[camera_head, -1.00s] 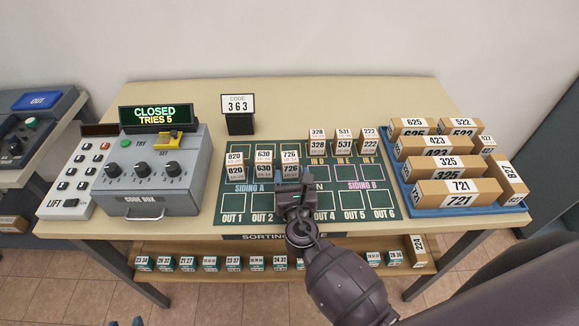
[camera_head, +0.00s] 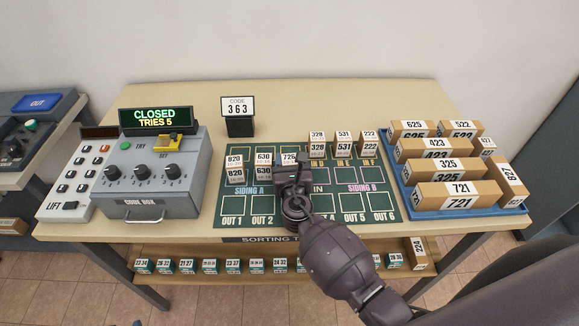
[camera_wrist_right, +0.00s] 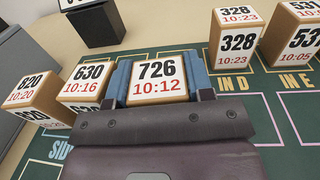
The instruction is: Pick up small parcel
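The small parcel marked 726 (camera_head: 289,157) stands on the green sorting mat (camera_head: 238,205), at the right end of the Siding A row. It also shows in the right wrist view (camera_wrist_right: 158,80), upright. My right gripper (camera_head: 291,168) is down at this parcel and hides most of its front. In the right wrist view its blue fingers flank the parcel on both sides, with no gap seen. Small parcels 630 (camera_head: 264,170) and 820 (camera_head: 236,171) stand to the left. Two small dark tips at the bottom edge may be my left gripper (camera_head: 126,322); too little shows.
Small parcels 328 (camera_head: 317,145), 531 (camera_head: 342,145) and 222 (camera_head: 368,145) stand at the back right of the mat. A blue tray (camera_head: 408,206) with larger parcels is at right. The code box (camera_head: 150,190) and code sign (camera_head: 238,116) are left and behind.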

